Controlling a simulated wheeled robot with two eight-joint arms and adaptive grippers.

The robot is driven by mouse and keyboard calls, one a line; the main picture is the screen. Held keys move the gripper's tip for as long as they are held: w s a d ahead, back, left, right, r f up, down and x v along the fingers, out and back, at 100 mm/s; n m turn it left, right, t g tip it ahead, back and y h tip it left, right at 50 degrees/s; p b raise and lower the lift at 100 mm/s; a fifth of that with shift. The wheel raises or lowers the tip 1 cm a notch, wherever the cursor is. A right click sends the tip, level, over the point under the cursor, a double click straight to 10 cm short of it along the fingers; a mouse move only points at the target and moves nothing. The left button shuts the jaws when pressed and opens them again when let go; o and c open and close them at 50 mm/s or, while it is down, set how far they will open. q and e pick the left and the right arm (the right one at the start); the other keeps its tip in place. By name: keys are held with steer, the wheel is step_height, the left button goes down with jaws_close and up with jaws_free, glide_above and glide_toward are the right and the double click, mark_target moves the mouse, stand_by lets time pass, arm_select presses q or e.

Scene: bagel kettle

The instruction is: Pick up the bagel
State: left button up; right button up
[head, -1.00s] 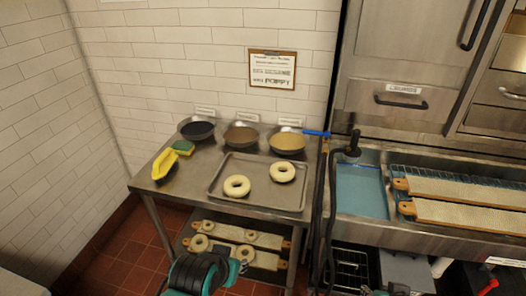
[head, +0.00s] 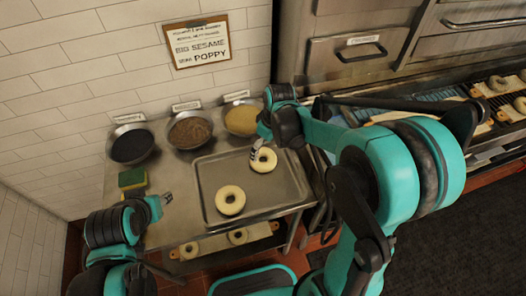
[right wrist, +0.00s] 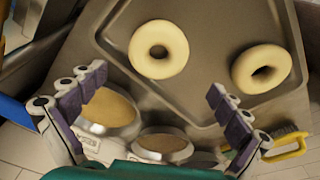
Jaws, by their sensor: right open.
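Two pale ring bagels lie on a metal tray (head: 207,172). The right-hand bagel (head: 270,164) is under my right gripper (head: 258,148), whose fingertips are by its far left side and hide part of it. In the right wrist view this bagel (right wrist: 159,71) lies just beyond the gap between the spread, empty fingers of my right gripper (right wrist: 155,92). The other bagel (head: 230,210) is nearer the tray's front; it also shows in the right wrist view (right wrist: 244,66). My left gripper (head: 164,199) is left of the tray, apart from both bagels; its finger opening is unclear.
Bowls of dark seeds (head: 131,147), brown topping (head: 190,131) and yellow topping (head: 241,119) stand behind the tray. A green sponge (head: 132,178) is at the left. Bagels on boards (head: 237,236) show on the lower shelf. My right arm covers much of the right side.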

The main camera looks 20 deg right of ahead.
mark_target(263, 157)
steer(key=f, duration=0.2)
steer(key=w+f, duration=0.1)
steer(key=shift+w+a+f+n+g+b, duration=0.1)
steer(key=shift+a+n+g+b, duration=0.15)
steer(key=shift+n+g+b, duration=0.05)
step_height(263, 157, down, 6)
steer(key=shift+w+r+b, duration=0.15)
steer(key=shift+r+b, duration=0.05)
steer(key=shift+b, duration=0.85)
steer(key=shift+r, duration=0.1)
steer(key=c, duration=1)
